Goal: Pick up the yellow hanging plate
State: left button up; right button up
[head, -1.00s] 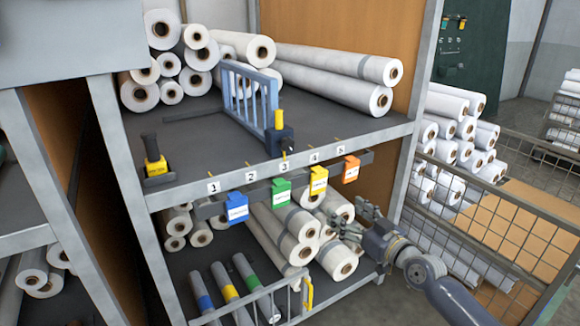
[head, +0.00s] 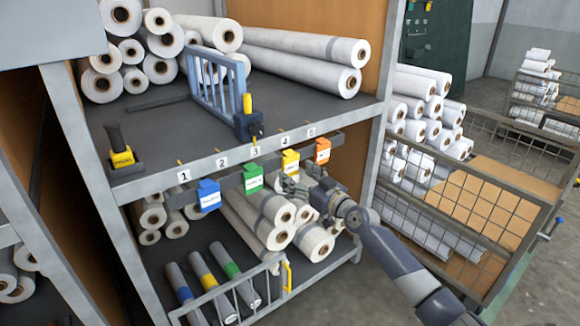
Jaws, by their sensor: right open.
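The yellow hanging plate (head: 290,162) hangs below the shelf edge, under the number 4 label, between the green plate (head: 253,179) and the orange plate (head: 322,151). A blue plate (head: 208,195) hangs further left. My right gripper (head: 287,187) is open and empty. Its fingers point left, just below the yellow plate and close to it in the picture; I cannot tell whether they touch it. The yellow plate's lower edge is near the fingers. My left gripper is not in view.
The shelf edge (head: 236,152) with numbered labels and small hooks runs above the plates. White rolls (head: 262,217) lie on the lower shelf behind my right gripper. A low grey rail with a yellow handle (head: 288,277) stands in front. A wire-mesh cage (head: 470,215) stands at right.

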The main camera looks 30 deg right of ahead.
jog(key=shift+w+r, duration=0.1)
jog(key=shift+w, duration=0.65)
jog(key=c, duration=1)
jog(key=shift+r, duration=0.1)
